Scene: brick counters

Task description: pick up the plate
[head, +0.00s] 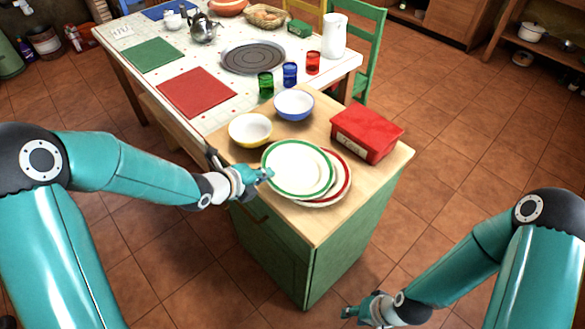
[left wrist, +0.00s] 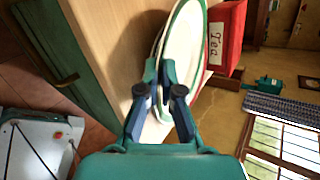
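A white plate with a green rim (head: 297,168) lies over a white plate with a red rim (head: 342,180) on the small wooden-topped counter, offset to the left of it. My left gripper (head: 264,175) is at the green-rimmed plate's left edge. In the left wrist view the fingers (left wrist: 159,70) look closed on the near edge of the green-rimmed plate (left wrist: 180,35), one finger on each side. Whether that plate still touches the one below is hard to tell. My right gripper (head: 360,303) is low at the bottom right, empty, with its fingers apart.
A yellow bowl (head: 250,129) and a blue bowl (head: 294,104) stand behind the plates. A red tea box (head: 367,131) stands to their right, close by. Green, blue and red glasses stand on the tiled table (head: 215,68) behind. The counter's front corner is clear.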

